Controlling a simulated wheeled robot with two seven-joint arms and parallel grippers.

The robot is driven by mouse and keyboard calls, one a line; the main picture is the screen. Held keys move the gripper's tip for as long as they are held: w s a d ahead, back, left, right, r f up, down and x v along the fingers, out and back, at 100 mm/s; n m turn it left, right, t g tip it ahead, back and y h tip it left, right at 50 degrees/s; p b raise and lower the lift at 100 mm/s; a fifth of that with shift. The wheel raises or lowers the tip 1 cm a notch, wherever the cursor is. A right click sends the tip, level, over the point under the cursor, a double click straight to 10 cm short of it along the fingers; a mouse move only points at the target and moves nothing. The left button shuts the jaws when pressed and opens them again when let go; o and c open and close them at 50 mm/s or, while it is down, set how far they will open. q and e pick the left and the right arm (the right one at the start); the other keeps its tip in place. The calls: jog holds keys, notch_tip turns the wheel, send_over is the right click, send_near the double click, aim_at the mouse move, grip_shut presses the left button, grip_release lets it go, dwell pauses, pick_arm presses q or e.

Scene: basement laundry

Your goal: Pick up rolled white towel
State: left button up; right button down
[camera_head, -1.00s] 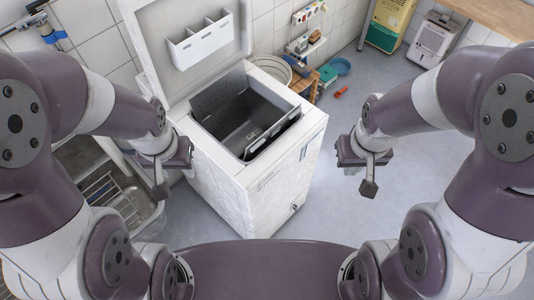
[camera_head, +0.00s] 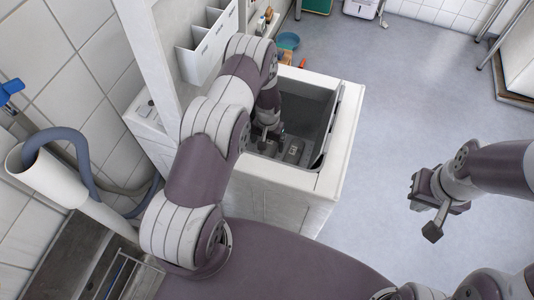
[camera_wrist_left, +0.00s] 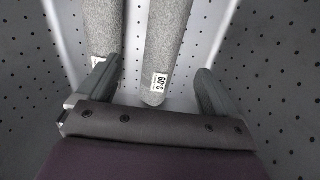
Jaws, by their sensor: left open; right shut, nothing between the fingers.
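No clearly white rolled towel shows. In the left wrist view, two grey speckled rolls lie inside a perforated tub. The middle roll (camera_wrist_left: 165,50) has a white printed label at its near end; the other roll (camera_wrist_left: 101,28) is beside it, partly behind a finger. My left gripper (camera_wrist_left: 158,70) is open, with the middle roll's near end in the gap between its fingers; I see no grip on it. In the head view my left gripper (camera_head: 268,132) reaches down into the open washer (camera_head: 338,165). My right gripper (camera_head: 432,230) is shut and empty above the floor.
The washer's raised lid with a white pocket tray (camera_head: 208,45) stands close to my left arm. A sink with a grey hose (camera_head: 80,150) is at the left. The floor (camera_head: 420,90) right of the washer is clear.

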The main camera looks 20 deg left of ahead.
aim_at(267, 153)
pick_arm(q)
jog(key=f, duration=0.6)
jog(key=shift+w+a+f, duration=0.25)
jog(key=shift+a+f, duration=0.05)
jog(key=shift+f, duration=0.1)
jog(key=c, duration=1.2)
